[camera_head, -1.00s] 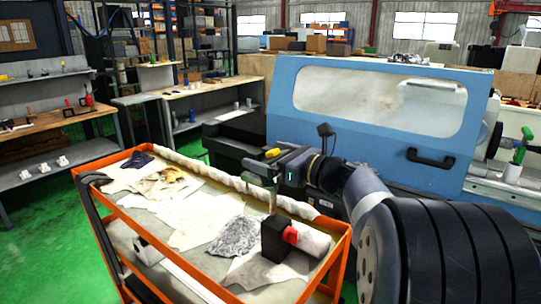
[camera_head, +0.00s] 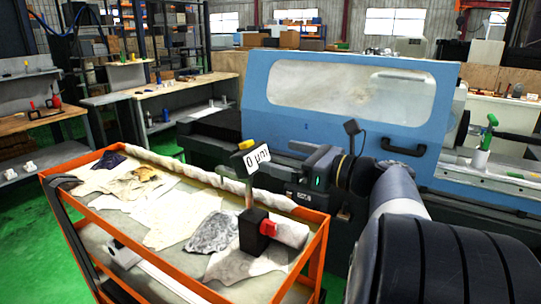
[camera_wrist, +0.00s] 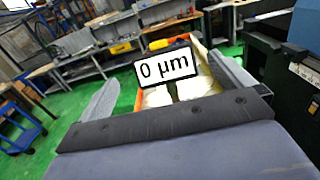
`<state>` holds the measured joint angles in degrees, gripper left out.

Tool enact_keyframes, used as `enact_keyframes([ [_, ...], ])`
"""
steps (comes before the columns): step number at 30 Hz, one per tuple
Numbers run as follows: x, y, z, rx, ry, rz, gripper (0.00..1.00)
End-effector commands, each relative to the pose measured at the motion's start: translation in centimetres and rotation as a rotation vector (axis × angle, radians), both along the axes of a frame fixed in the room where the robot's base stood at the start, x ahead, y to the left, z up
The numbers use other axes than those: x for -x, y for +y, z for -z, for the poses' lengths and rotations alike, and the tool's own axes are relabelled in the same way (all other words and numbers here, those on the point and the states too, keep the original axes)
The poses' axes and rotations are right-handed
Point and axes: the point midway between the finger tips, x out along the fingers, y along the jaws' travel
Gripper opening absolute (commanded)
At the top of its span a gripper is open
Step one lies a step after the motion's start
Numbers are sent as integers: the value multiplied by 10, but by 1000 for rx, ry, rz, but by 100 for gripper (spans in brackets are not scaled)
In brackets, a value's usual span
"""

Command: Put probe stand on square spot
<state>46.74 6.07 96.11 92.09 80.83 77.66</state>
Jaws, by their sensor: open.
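The probe stand (camera_head: 253,232) is upright on the orange-framed cart, with a black block base, a red part and a thin post. A small display reading "0 µm" (camera_head: 257,158) tops the post. The display also faces me in the wrist view (camera_wrist: 166,68). My gripper (camera_head: 290,165) is to the right of the display in the head view. In the wrist view, my gripper (camera_wrist: 163,72) has its fingers wide apart, with the display seen between them and beyond. No contact shows.
The orange cart (camera_head: 322,240) holds cloths, paper and a pale cylinder beside the stand. The blue grinder cover (camera_head: 350,100) stands behind my arm. Workbenches (camera_head: 185,88) line the back left. Green floor (camera_head: 25,215) is open at the left.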

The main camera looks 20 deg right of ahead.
Motion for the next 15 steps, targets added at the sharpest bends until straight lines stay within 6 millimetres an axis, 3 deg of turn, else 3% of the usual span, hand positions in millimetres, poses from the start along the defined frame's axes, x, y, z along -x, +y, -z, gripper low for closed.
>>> enact_keyframes([
  [5,6,-3,-4,11,16,-5,100],
  [15,-9,5,-33,190,285,-17,100],
])
